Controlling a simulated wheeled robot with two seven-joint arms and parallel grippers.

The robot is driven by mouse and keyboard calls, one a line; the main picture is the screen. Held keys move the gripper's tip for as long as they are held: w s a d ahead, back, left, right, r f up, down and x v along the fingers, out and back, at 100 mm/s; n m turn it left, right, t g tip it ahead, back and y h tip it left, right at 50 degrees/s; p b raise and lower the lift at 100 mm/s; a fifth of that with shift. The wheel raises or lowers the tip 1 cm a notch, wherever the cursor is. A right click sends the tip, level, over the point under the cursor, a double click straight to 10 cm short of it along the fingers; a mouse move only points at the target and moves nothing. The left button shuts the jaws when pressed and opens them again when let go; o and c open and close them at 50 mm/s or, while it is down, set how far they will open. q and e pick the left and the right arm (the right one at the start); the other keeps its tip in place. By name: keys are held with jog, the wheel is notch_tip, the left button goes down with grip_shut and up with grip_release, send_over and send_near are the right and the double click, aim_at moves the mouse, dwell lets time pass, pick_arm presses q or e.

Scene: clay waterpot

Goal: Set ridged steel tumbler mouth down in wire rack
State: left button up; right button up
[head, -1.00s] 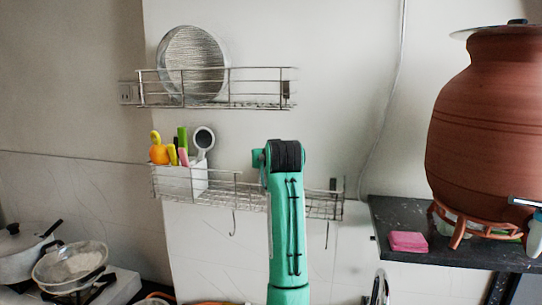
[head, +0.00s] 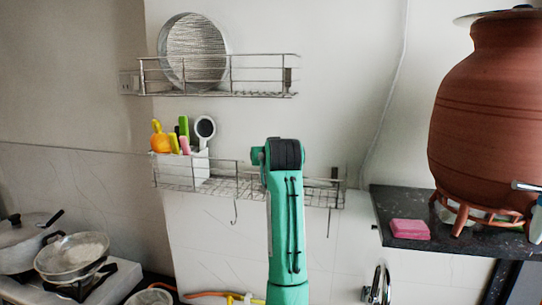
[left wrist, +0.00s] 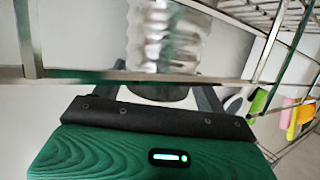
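The ridged steel tumbler (left wrist: 165,35) shows shiny and blurred at the top middle of the left wrist view, behind a wire rail. My left gripper (left wrist: 165,75) has a dark finger on either side of it and appears shut on it; the fingertips are partly hidden by the rail. In the head view my green left arm stands in front of the lower wire rack (head: 235,186) and hides the gripper and tumbler. Wires of a rack (left wrist: 285,40) also cross the left wrist view close to the gripper. The tumbler's mouth is not clearly seen. My right gripper is not in view.
The lower rack holds a white utensil holder (head: 183,172) at its left end. An upper rack (head: 255,95) holds a round steel tray (head: 193,52). A clay pot (head: 480,120) and pink sponge (head: 409,229) are on the dark shelf (head: 455,238) at right.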

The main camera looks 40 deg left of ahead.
pick_arm(q)
jog(key=shift+r, duration=0.1)
jog(key=shift+w+d, duration=0.15)
dwell(0.4)
jog(key=shift+d, duration=0.25)
jog(key=b+v, duration=0.5)
jog(key=v, duration=0.8)
jog(key=shift+s+b, duration=0.3)
jog(key=shift+b, duration=0.1)
jog(key=shift+r, duration=0.1)
